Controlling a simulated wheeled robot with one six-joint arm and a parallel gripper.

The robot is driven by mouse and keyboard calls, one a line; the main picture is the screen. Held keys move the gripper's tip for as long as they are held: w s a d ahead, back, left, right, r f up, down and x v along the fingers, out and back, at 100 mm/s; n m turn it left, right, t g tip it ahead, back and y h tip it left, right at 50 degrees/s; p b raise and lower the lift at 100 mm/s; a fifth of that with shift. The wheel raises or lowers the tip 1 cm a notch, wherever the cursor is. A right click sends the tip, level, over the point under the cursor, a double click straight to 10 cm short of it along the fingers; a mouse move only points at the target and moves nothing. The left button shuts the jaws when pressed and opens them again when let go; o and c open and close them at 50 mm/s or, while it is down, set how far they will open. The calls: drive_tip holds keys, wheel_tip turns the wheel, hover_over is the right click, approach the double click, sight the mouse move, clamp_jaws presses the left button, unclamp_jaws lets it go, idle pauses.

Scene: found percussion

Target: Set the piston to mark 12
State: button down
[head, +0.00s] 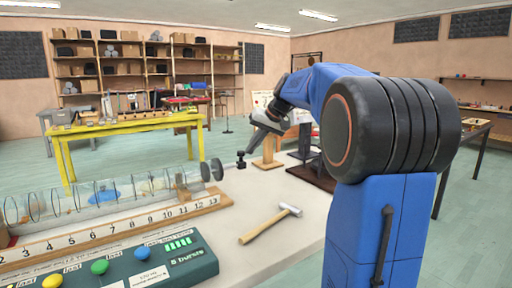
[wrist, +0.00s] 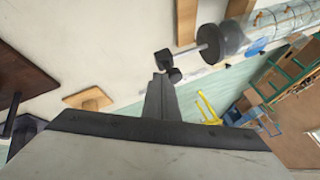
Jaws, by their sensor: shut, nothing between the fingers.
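A clear tube (head: 130,190) lies along a wooden scale strip (head: 120,228), with numbers up to 13 at its right end. Dark discs (head: 212,170) sit at the tube's right end; they also show in the wrist view (wrist: 212,42). A thin rod runs from them to a black knob (head: 241,158), seen close in the wrist view (wrist: 163,58). I cannot tell which mark the piston face is at. My gripper (head: 250,147) is shut and empty. Its fingertips (wrist: 160,77) are beside the knob; I cannot tell whether they touch.
A hammer (head: 270,224) lies on the pale bench, in front of the knob. A green box (head: 130,265) with coloured buttons stands at front left. A wooden stand (head: 269,152) is behind my gripper. A yellow table (head: 130,126) stands farther back. Bare bench surrounds the hammer.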

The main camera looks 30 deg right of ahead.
drive_tip(key=shift+s+a, duration=0.1)
drive_tip(key=shift+a, duration=2.65)
